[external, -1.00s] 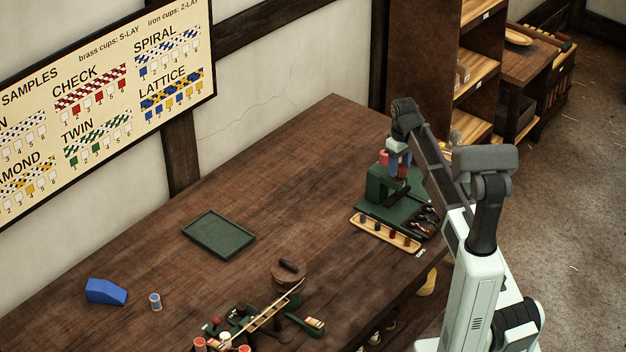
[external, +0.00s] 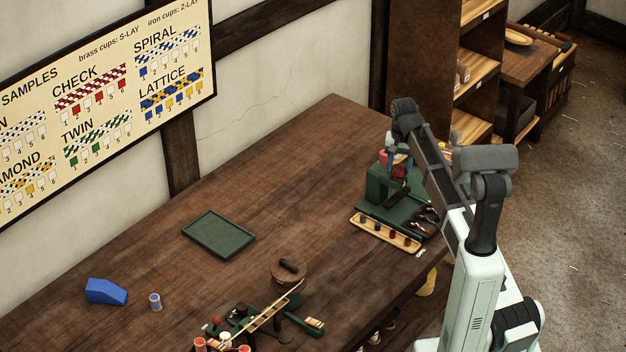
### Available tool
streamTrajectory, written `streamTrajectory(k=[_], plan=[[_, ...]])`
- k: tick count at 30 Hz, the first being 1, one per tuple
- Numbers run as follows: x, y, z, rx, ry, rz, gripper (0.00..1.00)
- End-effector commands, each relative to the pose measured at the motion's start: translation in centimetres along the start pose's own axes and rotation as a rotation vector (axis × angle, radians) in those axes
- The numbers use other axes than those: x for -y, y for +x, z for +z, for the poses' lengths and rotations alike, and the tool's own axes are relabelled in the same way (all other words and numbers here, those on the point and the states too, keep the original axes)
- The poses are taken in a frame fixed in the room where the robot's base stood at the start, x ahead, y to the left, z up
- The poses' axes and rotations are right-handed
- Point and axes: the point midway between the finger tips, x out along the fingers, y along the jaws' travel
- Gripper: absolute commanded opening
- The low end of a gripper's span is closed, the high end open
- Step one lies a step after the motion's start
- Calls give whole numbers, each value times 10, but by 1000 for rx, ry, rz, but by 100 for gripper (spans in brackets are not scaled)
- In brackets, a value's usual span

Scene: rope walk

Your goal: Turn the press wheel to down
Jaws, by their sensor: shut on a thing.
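The green press (external: 378,187) stands at the far right end of the table. Its red wheel (external: 384,157) is small and partly hidden behind my gripper. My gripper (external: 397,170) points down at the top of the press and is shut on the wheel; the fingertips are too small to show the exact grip. I cannot read the wheel's position from here.
A wooden tray of dark pegs (external: 385,234) lies in front of the press. A green tray (external: 219,234), a blue block (external: 106,291), a small spool (external: 155,301) and a braiding rig (external: 262,318) are farther left.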

Motion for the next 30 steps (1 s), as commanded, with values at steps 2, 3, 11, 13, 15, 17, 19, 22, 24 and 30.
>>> streamTrajectory(k=[2, 3, 11, 13, 15, 17, 19, 22, 24, 30], plan=[[0, 0, 0, -1, 73, -1, 22], [0, 0, 0, -1, 111, -1, 22], [0, 0, 0, -1, 349, -1, 22], [0, 0, 0, -1, 407, -1, 22], [0, 0, 0, -1, 460, -1, 22], [0, 0, 0, -1, 502, -1, 22], [0, 0, 0, -1, 544, -1, 22], [0, 0, 0, -1, 596, -1, 22], [0, 0, 0, -1, 625, -1, 22], [0, 0, 0, -1, 677, 0, 22]])
